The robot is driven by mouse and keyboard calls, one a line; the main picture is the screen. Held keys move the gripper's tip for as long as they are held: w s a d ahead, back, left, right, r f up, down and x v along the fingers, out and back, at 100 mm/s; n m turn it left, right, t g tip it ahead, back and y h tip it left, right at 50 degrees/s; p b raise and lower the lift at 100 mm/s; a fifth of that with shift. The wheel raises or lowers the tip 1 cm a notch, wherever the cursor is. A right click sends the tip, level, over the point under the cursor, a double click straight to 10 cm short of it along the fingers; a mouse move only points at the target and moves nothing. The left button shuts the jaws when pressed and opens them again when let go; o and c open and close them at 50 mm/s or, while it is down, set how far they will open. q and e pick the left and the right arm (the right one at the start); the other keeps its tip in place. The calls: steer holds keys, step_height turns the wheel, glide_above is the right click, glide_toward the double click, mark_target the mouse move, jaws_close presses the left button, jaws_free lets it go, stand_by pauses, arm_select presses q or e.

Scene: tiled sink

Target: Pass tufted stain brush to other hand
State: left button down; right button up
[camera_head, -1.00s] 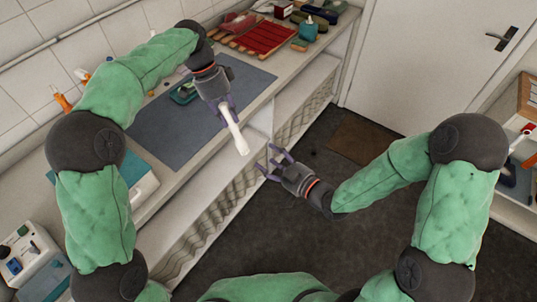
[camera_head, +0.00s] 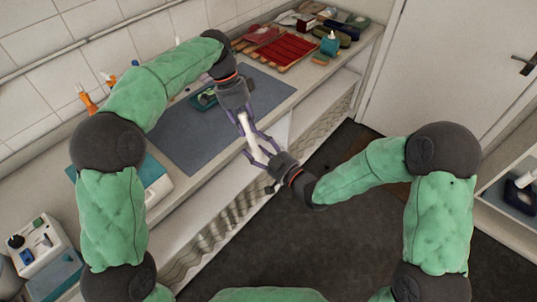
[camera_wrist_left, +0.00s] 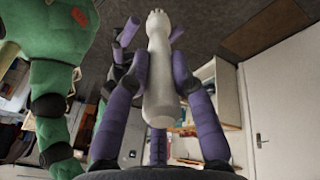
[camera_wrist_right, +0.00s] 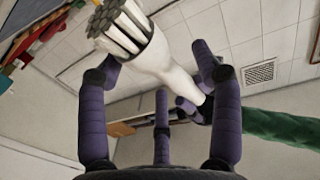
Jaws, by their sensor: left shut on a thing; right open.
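The tufted stain brush (camera_head: 251,131) is white, with a pale handle and a head of dark tufts. My left gripper (camera_head: 246,114) is shut on its handle and holds it in the air in front of the counter. In the left wrist view the brush (camera_wrist_left: 158,75) runs away between the purple fingers. My right gripper (camera_head: 262,152) is open, its fingers spread on both sides of the brush's free end. In the right wrist view the tufted head (camera_wrist_right: 122,27) faces the camera, off to the left between the open fingers. Whether these fingers touch it is unclear.
A grey mat (camera_head: 205,128) with a green item (camera_head: 204,99) lies on the counter behind the grippers. A red slatted rack (camera_head: 287,50) and several bottles and brushes stand at the far end. The dark floor in front is clear.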

steer(key=shift+x, duration=0.9)
steer(key=c, duration=1.2)
arm_select(q)
steer(key=c, duration=1)
jaws_free()
arm_select(e)
jaws_close()
